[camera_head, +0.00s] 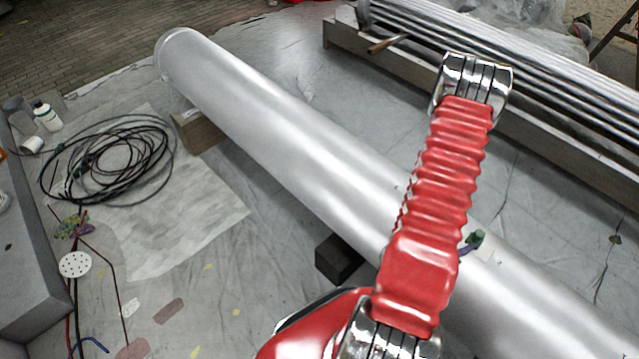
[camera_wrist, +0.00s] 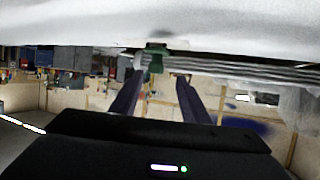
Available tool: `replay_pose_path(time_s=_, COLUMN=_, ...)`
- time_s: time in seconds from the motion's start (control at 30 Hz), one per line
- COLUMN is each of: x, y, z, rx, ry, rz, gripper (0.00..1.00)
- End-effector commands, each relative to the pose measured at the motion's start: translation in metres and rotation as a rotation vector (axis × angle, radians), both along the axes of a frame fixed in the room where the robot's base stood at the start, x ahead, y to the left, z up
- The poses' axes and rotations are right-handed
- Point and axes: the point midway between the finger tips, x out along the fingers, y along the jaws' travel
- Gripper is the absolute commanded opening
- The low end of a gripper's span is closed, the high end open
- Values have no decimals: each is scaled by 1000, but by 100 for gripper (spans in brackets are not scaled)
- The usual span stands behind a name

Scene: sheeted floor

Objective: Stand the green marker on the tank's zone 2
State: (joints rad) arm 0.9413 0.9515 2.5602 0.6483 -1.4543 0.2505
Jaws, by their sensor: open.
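The silver tank (camera_head: 290,140) lies across the floor, running from upper left to lower right in the head view. The small green marker (camera_head: 476,237) shows at the tank's upper side, just right of my red arm, by a pale patch (camera_head: 488,254). In the wrist view the marker (camera_wrist: 155,60) hangs below the pale tank surface (camera_wrist: 70,28), in an upside-down picture. My gripper (camera_wrist: 160,78) is open, its dark fingers on either side of the marker's line, nearer the left one. Whether they touch it I cannot tell. In the head view my arm hides most of the gripper. No zone number is readable.
A rack of metal pipes (camera_head: 540,75) stands behind at the right. A coil of black cable (camera_head: 105,160) lies on the sheeted floor at the left.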

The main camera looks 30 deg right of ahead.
Motion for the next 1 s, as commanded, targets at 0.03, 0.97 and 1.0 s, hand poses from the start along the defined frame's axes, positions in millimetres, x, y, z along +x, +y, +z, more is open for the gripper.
replay_pose_path(time_s=0.03, x=9, y=-1, z=3, rx=6, ry=-12, rz=14, gripper=42)
replay_pose_path(time_s=0.97, x=268, y=114, z=127, rx=389, ry=-148, rz=637, gripper=42)
replay_pose_path(time_s=1.0, x=275, y=124, z=134, rx=403, ry=-142, rz=669, gripper=42)
